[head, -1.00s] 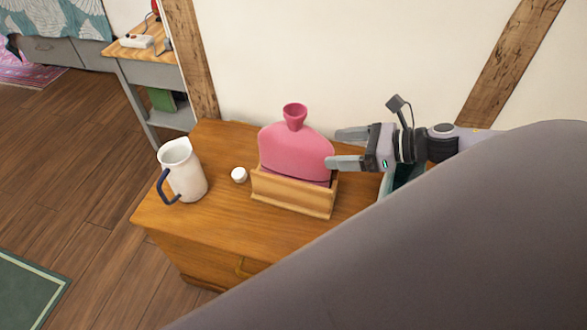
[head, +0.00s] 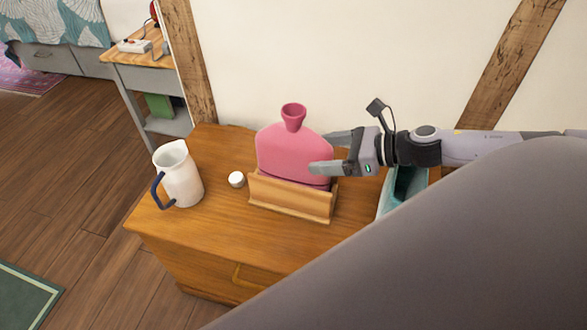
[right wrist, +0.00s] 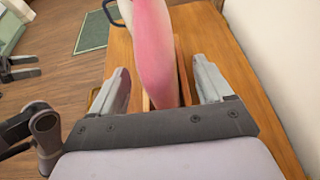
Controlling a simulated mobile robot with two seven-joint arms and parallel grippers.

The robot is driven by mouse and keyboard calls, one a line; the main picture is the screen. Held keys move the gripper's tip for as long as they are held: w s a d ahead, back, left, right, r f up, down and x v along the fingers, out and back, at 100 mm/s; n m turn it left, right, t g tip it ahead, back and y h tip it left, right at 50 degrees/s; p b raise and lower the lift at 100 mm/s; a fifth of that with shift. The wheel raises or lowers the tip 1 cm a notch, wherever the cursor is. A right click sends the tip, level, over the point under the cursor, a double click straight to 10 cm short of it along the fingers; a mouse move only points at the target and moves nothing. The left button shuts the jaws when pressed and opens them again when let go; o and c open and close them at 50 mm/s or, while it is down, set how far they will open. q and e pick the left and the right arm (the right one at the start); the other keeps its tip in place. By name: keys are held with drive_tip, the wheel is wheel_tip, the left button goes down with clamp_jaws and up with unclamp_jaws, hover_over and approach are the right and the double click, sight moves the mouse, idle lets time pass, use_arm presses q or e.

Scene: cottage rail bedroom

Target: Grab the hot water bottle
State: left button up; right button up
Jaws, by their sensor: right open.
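The pink hot water bottle (head: 290,152) stands upright in a wooden holder (head: 290,198) on the wooden cabinet, its neck pointing up. My right gripper (head: 326,153) comes in from the right in the head view, open, with its fingers around the bottle's right edge. In the right wrist view the bottle (right wrist: 153,50) stands edge-on between the two spread fingers of the right gripper (right wrist: 164,82), with a gap on each side.
A white pitcher (head: 179,175) with a blue handle and a small white round object (head: 236,179) stand left of the holder on the cabinet (head: 220,236). A teal container (head: 403,187) stands below my right arm. The wall is close behind.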

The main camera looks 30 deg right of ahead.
sight(312, 155)
drive_tip(key=shift+x, duration=1.85)
drive_tip(key=shift+s+a+f, duration=0.1)
drive_tip(key=shift+f, duration=0.05)
clamp_jaws()
